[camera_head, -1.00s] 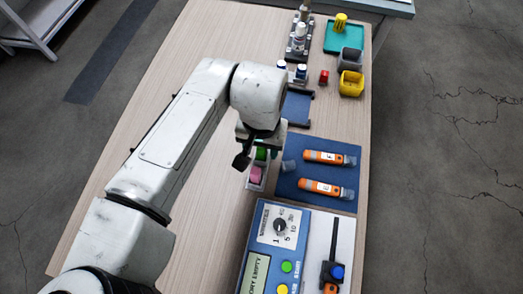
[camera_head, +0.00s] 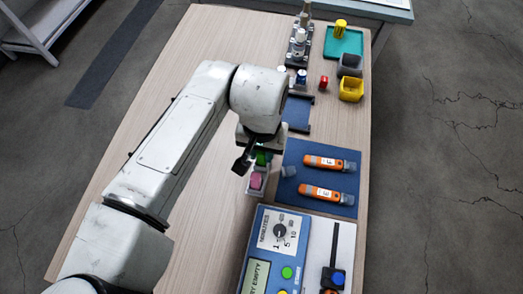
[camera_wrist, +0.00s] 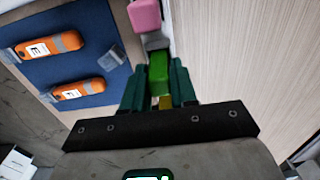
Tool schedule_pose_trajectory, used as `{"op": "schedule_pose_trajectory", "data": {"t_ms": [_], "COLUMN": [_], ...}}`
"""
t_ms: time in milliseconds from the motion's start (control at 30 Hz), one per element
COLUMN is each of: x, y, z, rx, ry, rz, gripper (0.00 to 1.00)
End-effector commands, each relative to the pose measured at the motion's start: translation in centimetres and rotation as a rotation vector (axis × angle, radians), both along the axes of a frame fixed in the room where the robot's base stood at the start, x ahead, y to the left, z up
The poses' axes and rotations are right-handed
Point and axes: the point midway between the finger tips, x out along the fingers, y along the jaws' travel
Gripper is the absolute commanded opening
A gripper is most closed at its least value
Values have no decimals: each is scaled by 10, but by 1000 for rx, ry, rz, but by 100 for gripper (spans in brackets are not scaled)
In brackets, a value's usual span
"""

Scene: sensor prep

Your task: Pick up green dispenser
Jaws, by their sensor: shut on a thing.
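The green dispenser (camera_head: 262,159) is a small bright green block, partly hidden by my gripper in the head view. In the wrist view the green dispenser (camera_wrist: 158,74) sits between my two dark green fingers. My gripper (camera_wrist: 159,84) is shut on it. In the head view my gripper (camera_head: 254,158) is over the narrow light holder (camera_head: 254,194), left of the blue mat. I cannot tell whether the dispenser is clear of the holder. A pink block (camera_head: 257,181) stands in the holder just in front of it, and also shows in the wrist view (camera_wrist: 145,15).
The blue mat (camera_head: 290,197) to the right carries two orange cylinders (camera_head: 322,163) and a small grey piece. A blue device with a dial (camera_head: 278,230) stands in front. Yellow (camera_head: 351,90) and grey bins are farther back. The table's left side is clear.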

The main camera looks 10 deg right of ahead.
Motion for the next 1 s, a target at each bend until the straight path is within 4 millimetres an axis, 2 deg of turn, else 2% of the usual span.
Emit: {"op": "schedule_pose_trajectory", "data": {"t_ms": [167,500,800,1000], "x": [0,-50,-107,-130], "y": [0,5,9,10], "z": [23,84,108,118], "rx": [-1,1,-1,0], "ry": [-2,-3,-2,-1], "rz": [-1,1,2,1], "gripper": [0,0,0,0]}}
